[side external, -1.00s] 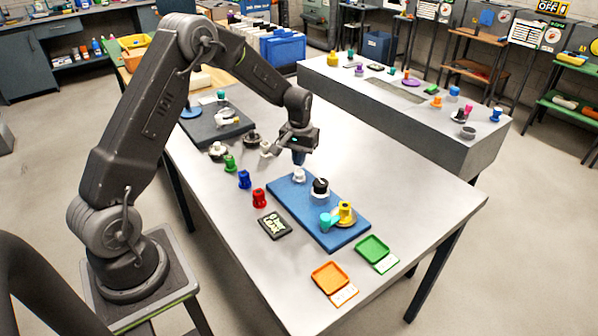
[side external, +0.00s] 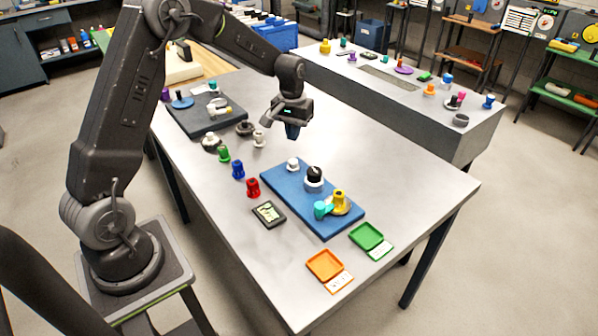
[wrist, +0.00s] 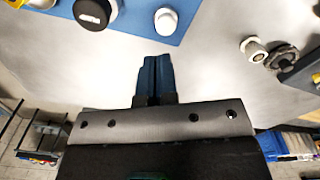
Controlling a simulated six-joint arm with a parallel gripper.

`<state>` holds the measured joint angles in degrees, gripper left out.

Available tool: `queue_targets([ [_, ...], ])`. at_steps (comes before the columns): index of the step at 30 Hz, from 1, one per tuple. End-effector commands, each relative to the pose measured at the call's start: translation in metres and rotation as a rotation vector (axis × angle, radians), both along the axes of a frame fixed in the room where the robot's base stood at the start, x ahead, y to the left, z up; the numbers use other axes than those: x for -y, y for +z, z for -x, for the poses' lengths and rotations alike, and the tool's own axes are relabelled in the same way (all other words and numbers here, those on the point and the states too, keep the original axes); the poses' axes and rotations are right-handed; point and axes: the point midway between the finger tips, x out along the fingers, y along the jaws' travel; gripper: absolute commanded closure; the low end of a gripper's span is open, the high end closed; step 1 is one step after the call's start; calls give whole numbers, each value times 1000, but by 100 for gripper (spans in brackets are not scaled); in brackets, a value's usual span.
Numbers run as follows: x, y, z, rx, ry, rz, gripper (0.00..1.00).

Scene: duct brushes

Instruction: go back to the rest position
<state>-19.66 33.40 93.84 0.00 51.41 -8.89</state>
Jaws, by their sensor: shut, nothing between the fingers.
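My gripper (side external: 293,132) hangs above the metal table (side external: 400,196), behind the far end of the blue mat (side external: 293,206). In the wrist view my gripper (wrist: 155,62) has its two blue fingers together with nothing between them. On the mat stand a white piece (side external: 293,164), a black-topped white piece (side external: 314,178), a yellow piece (side external: 338,201) and a cyan piece (side external: 322,210) lying against or close to it. The wrist view also shows the white piece (wrist: 166,21) and the black-topped piece (wrist: 92,13), apart from the fingers.
Red (side external: 253,188), blue (side external: 238,170) and green (side external: 224,154) pieces stand left of the mat. An orange tray (side external: 324,265) and a green tray (side external: 370,237) lie at the near end. A dark board (side external: 185,118) lies at the far left. A long grey bench (side external: 440,128) stands behind.

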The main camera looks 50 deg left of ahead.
Motion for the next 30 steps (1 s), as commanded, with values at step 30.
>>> queue_targets([
  [30, 162, 165, 256, 451, -481, -119, 100],
])
